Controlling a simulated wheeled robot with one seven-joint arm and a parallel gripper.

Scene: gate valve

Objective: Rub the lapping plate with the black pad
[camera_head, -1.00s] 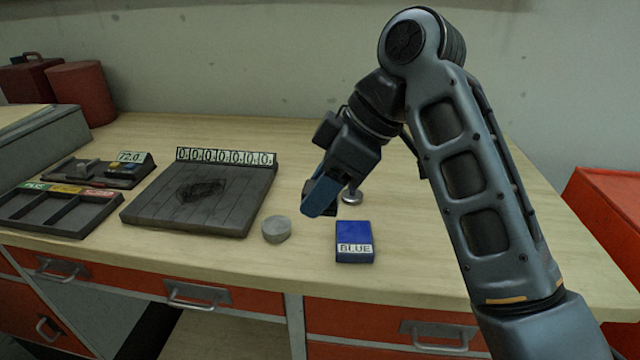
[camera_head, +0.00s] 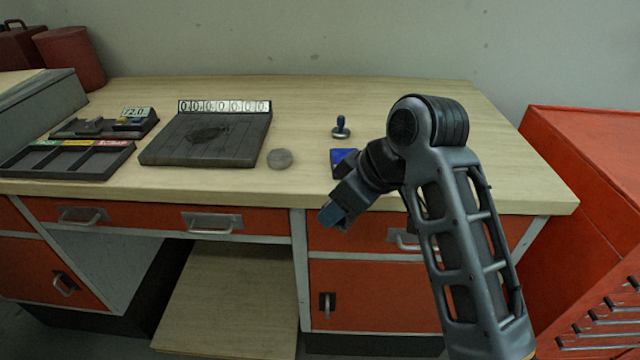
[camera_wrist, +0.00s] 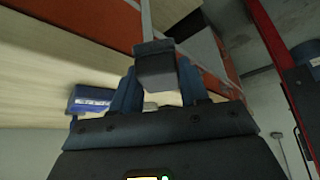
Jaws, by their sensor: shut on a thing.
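The lapping plate (camera_head: 190,150) is a dark, grooved slab flat on the bench, with a darker smudge on its top and a row of zeros along its back edge. My gripper (camera_head: 333,215) is in front of the bench's front edge, to the right of the plate and well apart from it. In the wrist view, its two blue fingers are shut on a dark block, the black pad (camera_wrist: 155,68). In the head view the pad is hidden or too small to make out.
A grey disc (camera_head: 280,158) sits right of the plate. A blue box (camera_head: 342,157), partly hidden by my arm, and a knobbed stamp (camera_head: 341,128) stand farther right. A compartment tray (camera_head: 65,172) and a control box (camera_head: 105,124) lie left. A red cabinet (camera_head: 590,190) stands right.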

